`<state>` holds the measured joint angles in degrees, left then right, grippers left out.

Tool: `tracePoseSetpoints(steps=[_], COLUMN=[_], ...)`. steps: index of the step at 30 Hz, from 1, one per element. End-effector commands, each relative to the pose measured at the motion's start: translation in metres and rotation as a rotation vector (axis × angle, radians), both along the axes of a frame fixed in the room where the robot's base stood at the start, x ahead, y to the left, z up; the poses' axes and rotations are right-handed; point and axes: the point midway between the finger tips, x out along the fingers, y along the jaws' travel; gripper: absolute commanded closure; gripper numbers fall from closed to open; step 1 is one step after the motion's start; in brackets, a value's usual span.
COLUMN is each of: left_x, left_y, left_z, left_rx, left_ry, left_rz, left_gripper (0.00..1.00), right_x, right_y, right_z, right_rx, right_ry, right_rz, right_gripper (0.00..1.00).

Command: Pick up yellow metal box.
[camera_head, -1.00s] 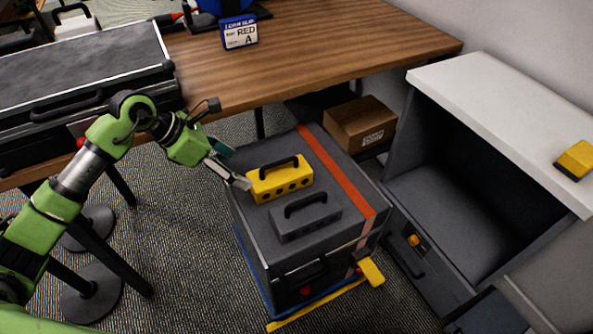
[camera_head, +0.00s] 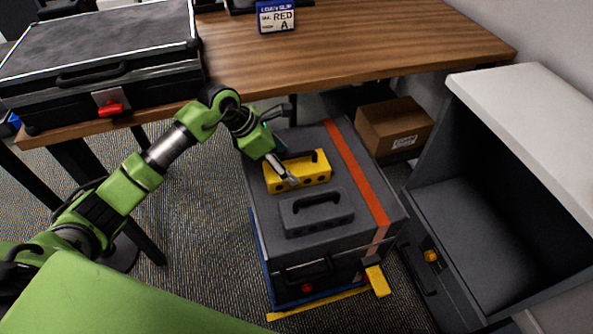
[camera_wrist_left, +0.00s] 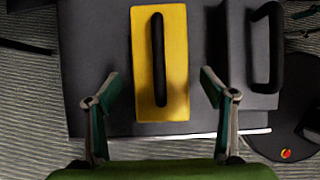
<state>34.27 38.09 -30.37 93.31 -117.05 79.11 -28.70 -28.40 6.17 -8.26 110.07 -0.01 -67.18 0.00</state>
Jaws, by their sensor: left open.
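The yellow metal box (camera_head: 313,179) has a black handle on top and dark round holes in its side. It sits on the lid of a dark grey case (camera_head: 262,215), beside a grey box (camera_head: 318,214) with a similar handle. My left gripper (camera_head: 286,180) is at the left part of the yellow box in the head view and hides part of it. In the left wrist view the left gripper (camera_wrist_left: 158,105) is open, with the yellow box (camera_wrist_left: 143,60) ahead and between the lines of its two fingers. Its fingers hold nothing. My right gripper is not in view.
A wooden table (camera_head: 370,45) with a black case (camera_head: 110,45) and a label stand (camera_head: 277,17) stands behind. A cardboard box (camera_head: 393,127) is on the floor. An open grey cabinet (camera_head: 520,105) stands close on the right.

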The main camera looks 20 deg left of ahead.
Motion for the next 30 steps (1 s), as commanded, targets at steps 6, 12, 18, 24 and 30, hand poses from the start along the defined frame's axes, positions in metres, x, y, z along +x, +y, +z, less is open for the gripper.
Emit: tracePoseSetpoints(steps=[6,12,18,24,30], left_x=[0.010,0.015,0.015,0.015,0.017], left_y=[-0.020,-0.025,-0.025,-0.025,-0.025], left_z=[-0.027,-0.039,-0.039,-0.039,-0.036], left_rx=[-0.004,-0.001,-0.001,-0.001,-0.003], left_ry=[0.005,0.002,0.001,0.001,-0.004], left_rz=[-0.001,0.000,-0.001,-0.001,0.000], left_gripper=[0.24,0.24,0.24,0.76,0.89], right_x=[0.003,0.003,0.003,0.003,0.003], right_y=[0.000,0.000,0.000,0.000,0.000], right_z=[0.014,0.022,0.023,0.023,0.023], right_rx=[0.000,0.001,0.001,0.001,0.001], right_ry=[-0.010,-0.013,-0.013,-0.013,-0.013], right_rz=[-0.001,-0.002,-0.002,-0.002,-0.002], right_gripper=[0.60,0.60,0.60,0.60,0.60])
